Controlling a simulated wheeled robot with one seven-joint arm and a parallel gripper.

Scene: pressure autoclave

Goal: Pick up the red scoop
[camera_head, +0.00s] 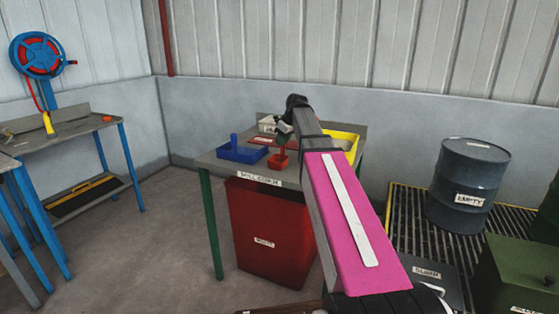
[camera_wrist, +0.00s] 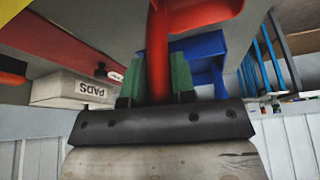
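The red scoop (camera_head: 278,161) is at the bench's front part, right of the blue tray (camera_head: 241,152). In the wrist view its red handle (camera_wrist: 158,50) runs between the green fingers of my gripper (camera_wrist: 157,82), and its wide red part (camera_wrist: 205,12) is at the top edge. The fingers lie close against both sides of the handle, with no clear gap. In the head view my gripper (camera_head: 284,133) is above the scoop, partly hidden by my arm. I cannot tell whether the scoop touches the bench top.
A white box marked PADS (camera_wrist: 75,88) and a yellow tray (camera_head: 347,139) are close by on the bench (camera_head: 208,160). A red bin (camera_head: 262,225) stands below its front edge. A blue-grey drum (camera_head: 468,185) stands on a grating at right. Floor at left is clear.

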